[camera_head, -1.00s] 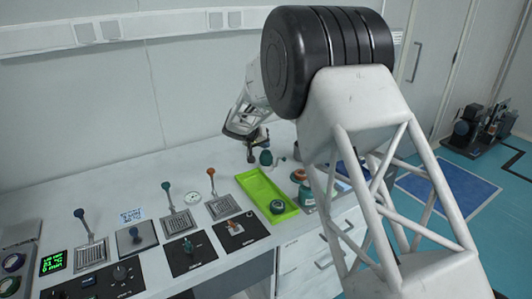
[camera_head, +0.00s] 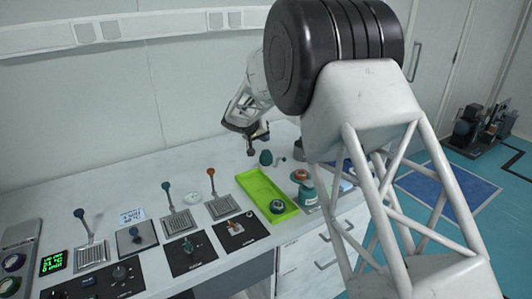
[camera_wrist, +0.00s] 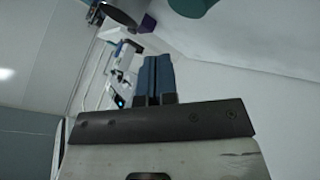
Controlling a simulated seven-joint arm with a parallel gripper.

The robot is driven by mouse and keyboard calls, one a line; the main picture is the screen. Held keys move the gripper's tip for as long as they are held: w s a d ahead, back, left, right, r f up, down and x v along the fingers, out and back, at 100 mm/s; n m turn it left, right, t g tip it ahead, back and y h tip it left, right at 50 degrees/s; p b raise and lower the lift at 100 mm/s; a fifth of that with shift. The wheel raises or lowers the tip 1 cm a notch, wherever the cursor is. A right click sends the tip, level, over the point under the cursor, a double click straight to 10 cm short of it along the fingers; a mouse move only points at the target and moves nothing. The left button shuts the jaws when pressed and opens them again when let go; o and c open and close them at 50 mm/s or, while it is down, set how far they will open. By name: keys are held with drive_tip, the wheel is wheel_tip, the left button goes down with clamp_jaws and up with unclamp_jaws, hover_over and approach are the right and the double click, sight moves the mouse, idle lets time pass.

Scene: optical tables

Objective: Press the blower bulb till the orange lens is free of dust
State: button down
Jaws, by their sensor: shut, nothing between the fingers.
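The blower bulb (camera_head: 266,158) is a dark teal dome standing on the table behind the green tray. A teal shape, probably the same bulb, is cut off at the top of the wrist view (camera_wrist: 192,6). The orange lens (camera_head: 300,175) sits on a teal mount right of the tray; dust on it is too small to tell. My gripper (camera_head: 251,151) is just left of the bulb, apparently apart from it. In the wrist view, its blue fingers (camera_wrist: 154,80) are together with nothing between them.
A bright green tray (camera_head: 251,184) holds a round teal-rimmed piece (camera_head: 277,206). Several levers and switch panels stand to the left, including an orange-knobbed lever (camera_head: 211,172). My forearm hides part of the table's right side. Bare table lies left of my gripper.

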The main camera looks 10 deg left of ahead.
drive_tip(key=shift+r, duration=1.2)
drive_tip(key=shift+d, duration=0.1)
drive_tip(key=shift+s+d+r, duration=0.1)
drive_tip(key=shift+d+r, duration=0.05)
drive_tip(key=shift+d, duration=0.1)
drive_tip(key=s+d+r+m+g, duration=0.1)
drive_tip(key=s+d+r, duration=0.5)
drive_tip(key=d, duration=0.4)
drive_tip(key=s+d+r+g+y, duration=0.1)
drive_tip(key=s+d+r, duration=0.2)
drive_tip(key=s+d, duration=0.65)
drive_tip(key=s+d+r+m+g, duration=0.1)
drive_tip(key=s+d+r+g, duration=0.1)
drive_tip(key=s+d+r, duration=0.6)
drive_tip(key=s+d+f+y, duration=0.2)
drive_tip(key=s+d, duration=1)
drive_tip(key=s, duration=0.5)
drive_tip(key=s+d+f+y, duration=0.1)
drive_tip(key=s+d+f, duration=0.1)
drive_tip(key=s, duration=0.7)
drive_tip(key=s+d+f+g+y, duration=0.1)
drive_tip(key=s+f, duration=0.2)
drive_tip(key=s, duration=0.7)
drive_tip(key=shift+d+m, duration=0.3)
drive_tip(key=shift+d, duration=0.1)
